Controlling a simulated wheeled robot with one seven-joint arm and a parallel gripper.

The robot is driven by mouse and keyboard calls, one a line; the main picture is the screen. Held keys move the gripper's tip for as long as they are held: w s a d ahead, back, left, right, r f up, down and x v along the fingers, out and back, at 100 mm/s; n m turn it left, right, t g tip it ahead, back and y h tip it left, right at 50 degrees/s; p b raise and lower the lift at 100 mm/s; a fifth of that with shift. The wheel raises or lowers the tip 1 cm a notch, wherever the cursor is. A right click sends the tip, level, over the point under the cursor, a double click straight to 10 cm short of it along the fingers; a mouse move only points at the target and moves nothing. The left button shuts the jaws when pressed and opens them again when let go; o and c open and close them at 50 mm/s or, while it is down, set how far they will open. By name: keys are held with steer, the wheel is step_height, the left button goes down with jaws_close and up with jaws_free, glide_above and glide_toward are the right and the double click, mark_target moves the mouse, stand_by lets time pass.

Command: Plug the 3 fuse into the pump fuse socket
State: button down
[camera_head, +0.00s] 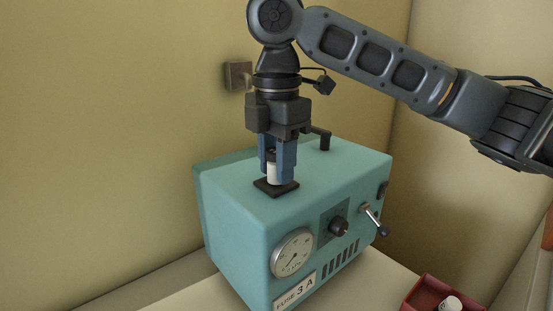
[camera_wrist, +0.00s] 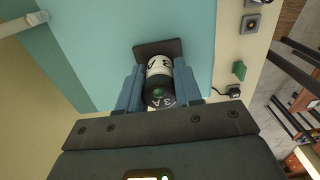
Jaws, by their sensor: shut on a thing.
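My gripper (camera_head: 276,163) points straight down over the teal pump box (camera_head: 235,219), with its blue fingers shut on a white fuse (camera_head: 272,174) with a dark cap. The fuse stands upright at the black square socket (camera_head: 277,187) on the box top. In the wrist view the fuse (camera_wrist: 159,69) sits between both fingers, its dark end marked "3" and "A", in front of the socket plate (camera_wrist: 168,46). I cannot tell how deep its lower end sits in the socket. The box front carries a label (camera_head: 295,292) reading "FUSE 3 A".
The box front has a gauge (camera_head: 292,253), a dark knob (camera_head: 338,226) and a lever (camera_head: 374,219). A dark fitting (camera_head: 323,138) stands on the box's back edge. A red tray (camera_head: 430,288) with a white cylinder (camera_head: 451,304) is at lower right. A wall outlet (camera_head: 238,76) is behind.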

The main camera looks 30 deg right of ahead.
steer(key=shift+f, duration=0.1)
steer(key=c, duration=0.7)
jaws_free()
step_height(320, 180, up, 8)
steer(key=shift+f, duration=0.1)
